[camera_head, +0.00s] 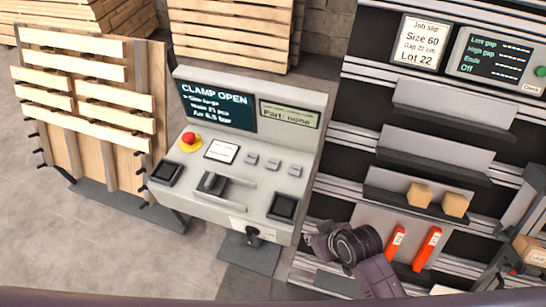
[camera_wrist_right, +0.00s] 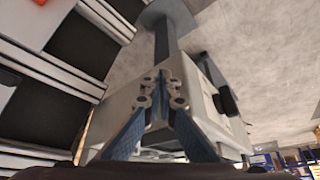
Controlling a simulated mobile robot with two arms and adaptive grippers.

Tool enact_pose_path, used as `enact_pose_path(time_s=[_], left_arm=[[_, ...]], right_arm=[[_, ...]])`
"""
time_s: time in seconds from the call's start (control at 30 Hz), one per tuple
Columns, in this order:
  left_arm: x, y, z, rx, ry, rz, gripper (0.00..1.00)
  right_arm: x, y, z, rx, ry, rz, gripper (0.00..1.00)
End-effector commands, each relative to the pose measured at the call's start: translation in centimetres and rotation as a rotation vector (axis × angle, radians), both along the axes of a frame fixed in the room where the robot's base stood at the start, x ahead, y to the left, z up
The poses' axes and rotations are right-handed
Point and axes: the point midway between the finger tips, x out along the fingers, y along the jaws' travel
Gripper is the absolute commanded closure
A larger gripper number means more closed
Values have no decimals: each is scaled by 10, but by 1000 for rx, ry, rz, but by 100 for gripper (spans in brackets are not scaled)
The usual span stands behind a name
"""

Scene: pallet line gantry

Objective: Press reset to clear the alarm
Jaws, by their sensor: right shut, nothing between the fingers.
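A grey control console (camera_head: 235,185) stands at the middle of the head view. The console screen (camera_head: 217,106) reads "CLAMP OPEN"; a smaller display (camera_head: 290,113) reads "Part: none". My right gripper (camera_head: 316,238) is at the console's lower right, apart from the buttons. In the wrist view its blue fingers (camera_wrist_right: 161,88) are shut and empty, with the grey console housing behind. My left gripper is not in view.
A rack (camera_head: 435,140) with shelves, two small wooden blocks (camera_head: 419,195) and orange-red tools (camera_head: 427,249) stands close on the right. A slatted wooden pallet (camera_head: 95,100) leans at left, with more pallets behind. Open floor (camera_head: 80,245) lies front left.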

Motion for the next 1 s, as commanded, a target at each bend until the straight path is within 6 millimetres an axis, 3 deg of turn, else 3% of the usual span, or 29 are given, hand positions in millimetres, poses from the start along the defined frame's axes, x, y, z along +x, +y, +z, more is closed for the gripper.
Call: enact_pose_path(time_s=[0.03, 0.2, 0.3, 0.5, 0.63, 0.77, 1.0], left_arm=[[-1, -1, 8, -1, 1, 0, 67], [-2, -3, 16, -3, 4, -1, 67], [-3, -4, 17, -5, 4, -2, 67], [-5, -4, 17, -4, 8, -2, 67], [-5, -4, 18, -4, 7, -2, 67], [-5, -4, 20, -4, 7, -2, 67], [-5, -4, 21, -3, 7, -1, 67]], right_arm=[[3, 6, 29, 7, -22, 23, 100], [13, 33, 89, 35, -88, 141, 100], [29, 62, 107, 54, -149, 266, 100], [67, 115, 125, 71, -276, 530, 100], [95, 141, 135, 54, -364, 712, 100], [127, 149, 142, 10, -441, 868, 100], [193, 126, 157, -99, -545, 1018, 100]])
